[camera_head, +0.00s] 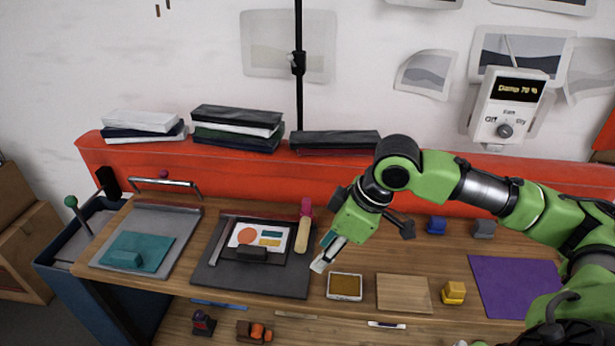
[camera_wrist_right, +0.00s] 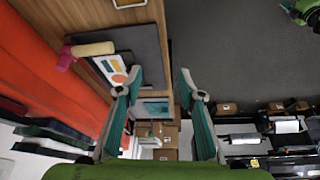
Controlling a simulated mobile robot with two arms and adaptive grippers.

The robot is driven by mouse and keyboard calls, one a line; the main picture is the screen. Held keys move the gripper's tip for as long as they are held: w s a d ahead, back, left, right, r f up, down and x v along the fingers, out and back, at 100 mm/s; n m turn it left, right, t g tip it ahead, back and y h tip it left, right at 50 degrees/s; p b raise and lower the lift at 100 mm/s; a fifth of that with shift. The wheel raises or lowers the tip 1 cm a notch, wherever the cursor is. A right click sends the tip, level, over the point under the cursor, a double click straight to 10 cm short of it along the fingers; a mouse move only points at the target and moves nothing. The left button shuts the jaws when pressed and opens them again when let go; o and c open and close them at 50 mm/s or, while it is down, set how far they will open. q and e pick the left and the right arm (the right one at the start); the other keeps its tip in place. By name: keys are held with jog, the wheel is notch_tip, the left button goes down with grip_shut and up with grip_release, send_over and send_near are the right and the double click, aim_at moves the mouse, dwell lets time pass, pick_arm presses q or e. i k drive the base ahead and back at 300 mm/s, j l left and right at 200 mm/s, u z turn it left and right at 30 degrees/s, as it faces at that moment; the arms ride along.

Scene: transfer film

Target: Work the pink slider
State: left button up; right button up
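A pink handle (camera_head: 306,208) with a cream cylinder (camera_head: 302,236) lies at the right edge of a dark board (camera_head: 250,282) on the bench. It also shows at upper left in the right wrist view, the pink end (camera_wrist_right: 66,57) beside the cylinder (camera_wrist_right: 94,49). I cannot tell whether this pink part is the slider. My right gripper (camera_head: 322,262) hangs just right of the board, apart from the pink handle. In the wrist view its two fingers (camera_wrist_right: 159,76) stand wide apart with nothing between them. My left gripper is not in view.
A printed card (camera_head: 260,234) lies on the board. A grey tray (camera_head: 118,256) with a teal sheet is to the left. A small framed panel (camera_head: 344,287), wooden square (camera_head: 404,294), yellow block (camera_head: 453,292) and purple sheet (camera_head: 515,286) are to the right. A control box (camera_head: 508,108) reads Damp 70 %.

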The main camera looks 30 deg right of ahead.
aim_at(306, 213)
jog(key=i+l, duration=0.7)
jog(key=i, duration=0.1)
